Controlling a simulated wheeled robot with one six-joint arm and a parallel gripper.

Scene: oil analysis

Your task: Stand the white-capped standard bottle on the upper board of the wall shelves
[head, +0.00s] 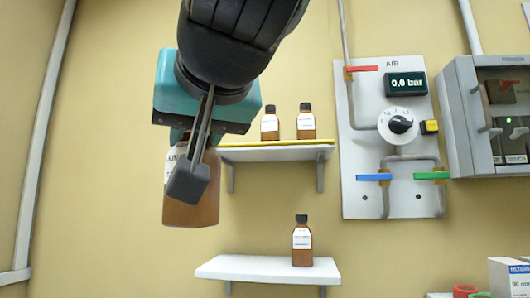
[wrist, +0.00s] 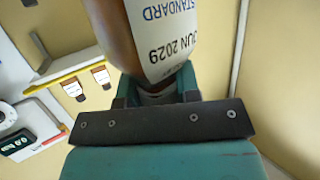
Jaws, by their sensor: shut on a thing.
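The standard bottle (head: 205,205) is brown glass with a white label. It hangs upright from my gripper (head: 190,170) in the head view, its base below the level of the upper board. In the wrist view the bottle (wrist: 160,35) shows "STANDARD" and "JUN 2029" on its label, and my gripper (wrist: 157,97) is shut around its neck and cap end. The cap is mostly hidden by the jaws. The upper board (head: 275,153) of the wall shelves has a yellow edge strip and is to the right of the bottle in the head view.
Two brown bottles (head: 270,124) (head: 306,122) stand on the upper board's middle and right; its left end is partly hidden by my gripper. The lower board (head: 245,268) holds one dark-capped bottle (head: 302,243). An air panel (head: 360,140) with valves and a grey cabinet (head: 465,120) are right.

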